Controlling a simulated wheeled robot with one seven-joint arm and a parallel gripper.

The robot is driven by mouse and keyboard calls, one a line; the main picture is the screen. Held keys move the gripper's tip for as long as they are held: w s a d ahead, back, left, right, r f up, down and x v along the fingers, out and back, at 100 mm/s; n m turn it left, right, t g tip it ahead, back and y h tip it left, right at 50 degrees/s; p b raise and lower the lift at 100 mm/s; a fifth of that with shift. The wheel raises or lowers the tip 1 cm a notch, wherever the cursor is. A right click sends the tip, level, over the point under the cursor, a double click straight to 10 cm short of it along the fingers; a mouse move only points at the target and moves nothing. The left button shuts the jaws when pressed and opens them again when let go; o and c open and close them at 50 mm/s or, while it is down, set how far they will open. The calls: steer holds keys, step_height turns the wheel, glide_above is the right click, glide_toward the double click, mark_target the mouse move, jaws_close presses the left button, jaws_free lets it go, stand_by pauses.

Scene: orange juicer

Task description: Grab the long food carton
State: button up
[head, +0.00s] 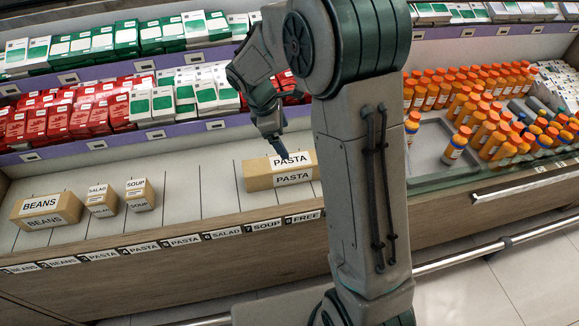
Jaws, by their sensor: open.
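A long brown carton labelled PASTA (258,177) lies on the low shelf, near its middle right, partly beside my arm. Another longish brown carton labelled BEANS (44,212) lies at the far left of the same shelf. My gripper (280,152) points down at the top of the PASTA carton, at its upper edge near the label. It is open. Only its narrow side shows, so I cannot tell whether the fingers touch the carton or straddle it. My forearm hides the space to the right of the PASTA carton.
Small SALAD (101,203) and SOUP (139,197) cartons stand right of BEANS. The slatted shelf (190,190) is bare between SOUP and PASTA. A labelled front edge (160,244) bounds it. Red, green and white boxes fill shelves behind. Orange bottles (497,135) stand right, around a grey tray (427,150).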

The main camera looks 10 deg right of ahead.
mark_target(289, 160)
steer(key=w+f, duration=0.1)
steer(key=w+f+n, duration=0.1)
steer(key=f, duration=0.1)
steer(key=w+a+f+n, duration=0.1)
steer(key=shift+f+h, duration=0.2)
steer(key=shift+h, duration=0.1)
steer(key=x, duration=0.8)
steer(key=shift+a+x, duration=0.15)
steer(key=shift+x, duration=1.2)
steer(key=shift+a+x, duration=0.15)
steer(key=shift+x, duration=1.15)
steer(key=shift+s+f, duration=0.15)
steer(key=shift+c, duration=0.3)
steer(key=c, duration=1.2)
steer(key=shift+o, duration=0.2)
